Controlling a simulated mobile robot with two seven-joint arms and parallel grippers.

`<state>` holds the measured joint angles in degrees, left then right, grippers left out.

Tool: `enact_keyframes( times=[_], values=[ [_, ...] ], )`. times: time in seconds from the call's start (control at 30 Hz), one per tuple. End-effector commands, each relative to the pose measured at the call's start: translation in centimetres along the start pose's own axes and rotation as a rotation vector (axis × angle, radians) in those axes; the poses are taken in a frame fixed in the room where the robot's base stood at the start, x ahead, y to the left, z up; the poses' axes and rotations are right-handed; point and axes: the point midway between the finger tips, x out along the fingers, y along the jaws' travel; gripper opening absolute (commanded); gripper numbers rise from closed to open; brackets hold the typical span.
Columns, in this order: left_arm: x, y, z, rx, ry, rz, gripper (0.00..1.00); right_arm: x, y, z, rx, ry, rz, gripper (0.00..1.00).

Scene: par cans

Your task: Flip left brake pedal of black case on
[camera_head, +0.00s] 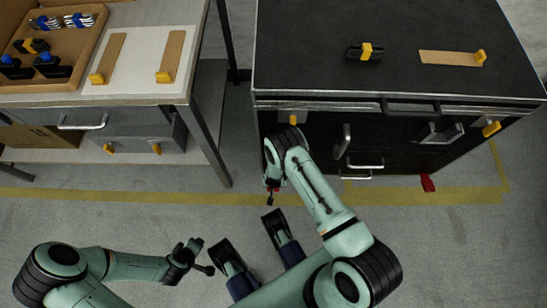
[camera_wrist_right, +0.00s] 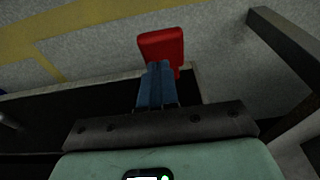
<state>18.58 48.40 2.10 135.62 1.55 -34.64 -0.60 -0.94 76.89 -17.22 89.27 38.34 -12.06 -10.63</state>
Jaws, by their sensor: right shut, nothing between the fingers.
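The black case (camera_head: 395,40) stands at the right in the head view. Its right brake pedal (camera_head: 427,183) is red and sticks out at the foot of its front. The left brake pedal (camera_wrist_right: 161,48) is a red block just beyond the blue fingertips of my right gripper (camera_wrist_right: 157,72) in the right wrist view. That gripper is shut and empty; I cannot tell whether it touches the pedal. In the head view my right wrist mostly hides this pedal. My left gripper (camera_head: 202,257) is low at the left, away from the case; its finger gap is unclear.
A black-and-yellow part (camera_head: 365,52) and a tan strip with a yellow end (camera_head: 450,57) lie on the case top. A grey workbench (camera_head: 150,95) with a tray (camera_head: 50,86) stands at the left. Drawer handles (camera_head: 365,165) stick out from the case front. Open floor lies ahead.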

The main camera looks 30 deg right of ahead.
Motion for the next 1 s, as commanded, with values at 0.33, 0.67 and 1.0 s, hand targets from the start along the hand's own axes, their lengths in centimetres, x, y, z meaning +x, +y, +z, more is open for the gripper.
enact_keyframes(
  times=[0.33, 0.67, 1.0],
  values=[
    [0.5, -0.7, 0.8, -0.006, -0.023, -0.012, 0.43, 1.3, -0.1, 0.6, 0.000, 0.002, -0.001, 0.00],
    [0.5, -0.6, 0.7, -0.006, -0.022, -0.011, 0.43, 1.4, 0.0, 0.8, 0.000, 0.013, -0.001, 0.00],
    [0.2, -0.3, 0.4, -0.003, -0.011, -0.006, 0.43, 1.8, 0.0, 1.2, 0.000, 0.075, 0.000, 0.00]
  ],
)
